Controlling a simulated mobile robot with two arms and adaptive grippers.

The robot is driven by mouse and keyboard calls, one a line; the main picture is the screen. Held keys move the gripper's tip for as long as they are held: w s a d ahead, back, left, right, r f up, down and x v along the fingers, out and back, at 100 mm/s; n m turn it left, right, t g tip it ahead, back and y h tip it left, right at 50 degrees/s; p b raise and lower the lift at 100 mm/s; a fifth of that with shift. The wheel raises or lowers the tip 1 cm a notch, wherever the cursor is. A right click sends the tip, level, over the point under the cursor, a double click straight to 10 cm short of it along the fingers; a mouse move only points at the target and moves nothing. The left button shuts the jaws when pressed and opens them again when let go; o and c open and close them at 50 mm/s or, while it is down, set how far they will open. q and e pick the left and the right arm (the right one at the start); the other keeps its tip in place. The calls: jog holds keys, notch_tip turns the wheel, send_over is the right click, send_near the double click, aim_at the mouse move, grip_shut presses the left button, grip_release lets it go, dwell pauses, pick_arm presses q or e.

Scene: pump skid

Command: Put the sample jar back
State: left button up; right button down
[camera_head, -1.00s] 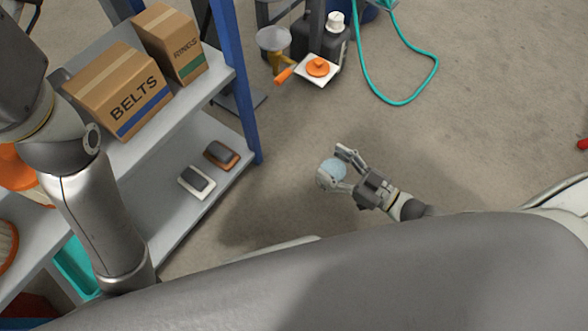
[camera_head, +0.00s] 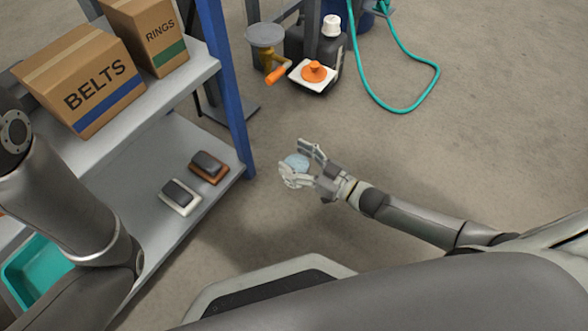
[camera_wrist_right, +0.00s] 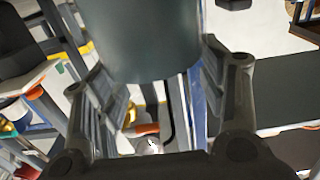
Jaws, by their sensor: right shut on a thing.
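The sample jar (camera_head: 295,162), pale blue from above, is between the fingers of my right gripper (camera_head: 300,164), held over bare floor to the right of the shelf unit. In the right wrist view the jar (camera_wrist_right: 155,40) is a large dark grey-green cylinder between the two finger pads of the gripper (camera_wrist_right: 163,85). Its far end is cut off by the frame. My left arm comes in from the left, but its gripper is not in view.
The grey lower shelf (camera_head: 150,228) holds a brown-edged block (camera_head: 208,167) and a white-edged block (camera_head: 179,197), both dark-topped. A BELTS box (camera_head: 85,85) and RINGS box (camera_head: 150,38) stand above. A blue post (camera_head: 228,95) edges the shelf. A teal hose (camera_head: 436,75) lies on the floor.

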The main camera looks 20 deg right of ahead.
aim_at(286, 161)
jog(key=shift+w+a+f+b, duration=0.15)
jog(key=shift+w+f+b, duration=0.15)
jog(key=shift+b, duration=0.1)
jog(key=shift+w+f+b, duration=0.15)
jog(key=shift+f+b, duration=1.05)
jog(key=shift+f, duration=0.4)
jog(key=shift+f, duration=0.15)
jog(key=shift+c, duration=1.6)
grip_release()
